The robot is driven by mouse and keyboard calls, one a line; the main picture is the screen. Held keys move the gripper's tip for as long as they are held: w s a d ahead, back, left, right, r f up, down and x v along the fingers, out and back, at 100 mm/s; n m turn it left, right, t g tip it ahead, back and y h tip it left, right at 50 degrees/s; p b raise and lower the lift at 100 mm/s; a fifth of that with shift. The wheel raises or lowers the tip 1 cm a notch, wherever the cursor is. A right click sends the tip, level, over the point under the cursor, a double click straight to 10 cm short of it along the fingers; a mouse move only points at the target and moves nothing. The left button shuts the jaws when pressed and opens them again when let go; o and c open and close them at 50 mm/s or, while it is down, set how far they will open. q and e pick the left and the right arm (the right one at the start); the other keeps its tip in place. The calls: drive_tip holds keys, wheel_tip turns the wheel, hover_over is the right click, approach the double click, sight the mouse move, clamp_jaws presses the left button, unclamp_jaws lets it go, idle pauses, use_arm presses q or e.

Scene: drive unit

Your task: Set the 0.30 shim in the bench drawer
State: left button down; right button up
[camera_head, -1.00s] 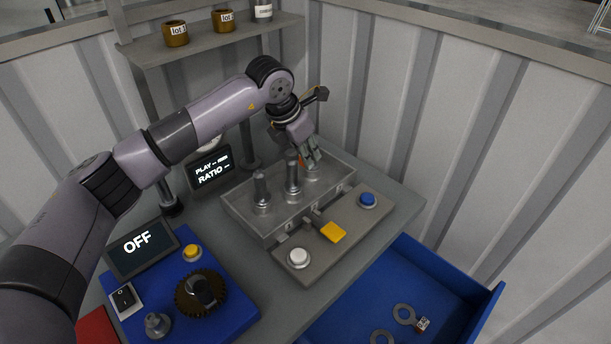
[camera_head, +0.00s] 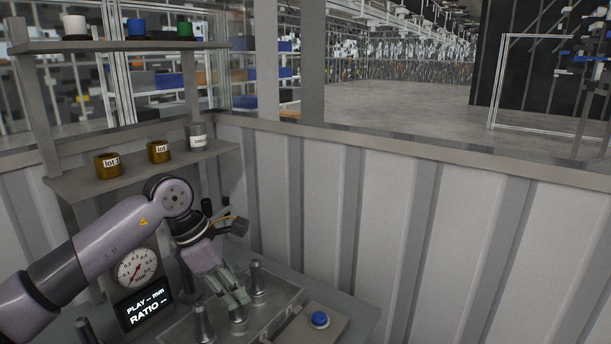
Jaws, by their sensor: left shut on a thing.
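My left gripper (camera_head: 236,290) reaches down over the clear-walled tray (camera_head: 287,309) on the bench, with its fingers among the metal posts. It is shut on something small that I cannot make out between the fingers. A metal post (camera_head: 258,282) stands just right of the fingers, and another post (camera_head: 203,326) stands to the left. The bench drawer and the shims are outside the view now. My right gripper is not in view.
A dial gauge (camera_head: 137,267) and a PLAY/RATIO display (camera_head: 146,308) stand left of the gripper. A blue button (camera_head: 320,319) is at the right. A shelf (camera_head: 120,181) holds lot cups (camera_head: 108,166) behind. A ribbed wall (camera_head: 420,235) closes the right side.

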use_arm(q)
drive_tip(key=s+a+f+m+g+y, duration=0.2)
drive_tip(key=s+f+m, duration=0.3)
drive_tip(key=s+m, duration=0.5)
drive_tip(key=s+a+f+m+g+y, duration=0.2)
drive_tip(key=s+f+m+g, duration=0.1)
drive_tip(key=s+m, duration=0.7)
drive_tip(key=shift+a+f+m+g, duration=0.3)
drive_tip(key=shift+a+f, duration=0.05)
drive_tip(key=shift+f, duration=0.5)
drive_tip(key=shift+s+d, duration=0.1)
